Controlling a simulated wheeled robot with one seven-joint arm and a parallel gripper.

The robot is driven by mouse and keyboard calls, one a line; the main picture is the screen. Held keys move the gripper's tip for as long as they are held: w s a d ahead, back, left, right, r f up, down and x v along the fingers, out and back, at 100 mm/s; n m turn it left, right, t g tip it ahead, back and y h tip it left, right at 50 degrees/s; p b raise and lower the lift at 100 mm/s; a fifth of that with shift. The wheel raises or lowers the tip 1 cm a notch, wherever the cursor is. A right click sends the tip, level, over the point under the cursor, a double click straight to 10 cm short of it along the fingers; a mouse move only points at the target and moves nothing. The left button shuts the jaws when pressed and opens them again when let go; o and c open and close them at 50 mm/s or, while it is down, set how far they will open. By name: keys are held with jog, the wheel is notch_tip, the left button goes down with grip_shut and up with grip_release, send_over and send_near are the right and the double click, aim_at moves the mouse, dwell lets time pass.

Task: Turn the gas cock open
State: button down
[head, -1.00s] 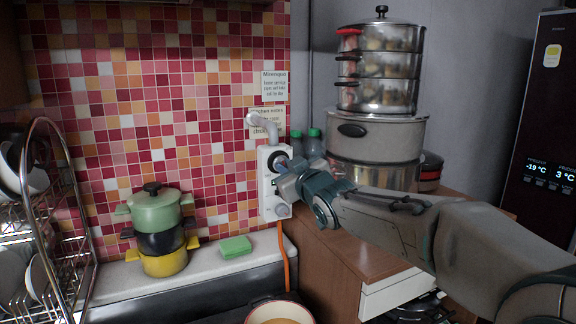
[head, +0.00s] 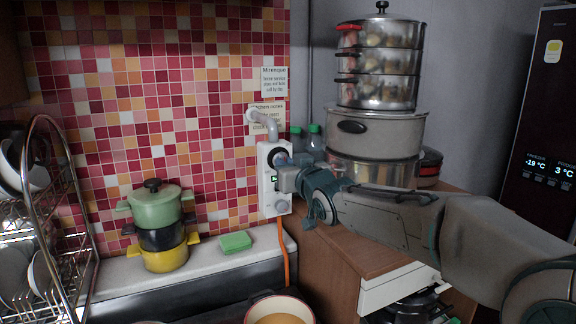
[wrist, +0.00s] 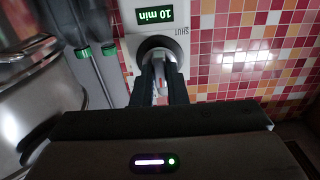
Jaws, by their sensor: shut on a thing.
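The gas cock (head: 267,200) is a white upright box on the tiled wall, with a grey pipe (head: 272,128) above and an orange hose (head: 286,260) below. In the head view my gripper (head: 287,174) meets the box from the right and hides part of the knob. The handle's exact angle is unclear.
Stacked steel pots (head: 378,145) and bottles (head: 315,140) stand close to the right of the box. A green sponge (head: 235,242) and stacked coloured pots (head: 160,225) sit on the ledge to the left. A pan (head: 279,310) is below.

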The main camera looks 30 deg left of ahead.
jog(key=shift+f, duration=0.35)
jog(key=c, duration=1.5)
grip_release()
jog(key=shift+o, duration=0.3)
jog(key=shift+r, duration=0.15)
jog(key=shift+r, duration=0.1)
jog(key=v, duration=1.4)
jog(key=shift+p, duration=0.4)
jog(key=shift+a, duration=0.1)
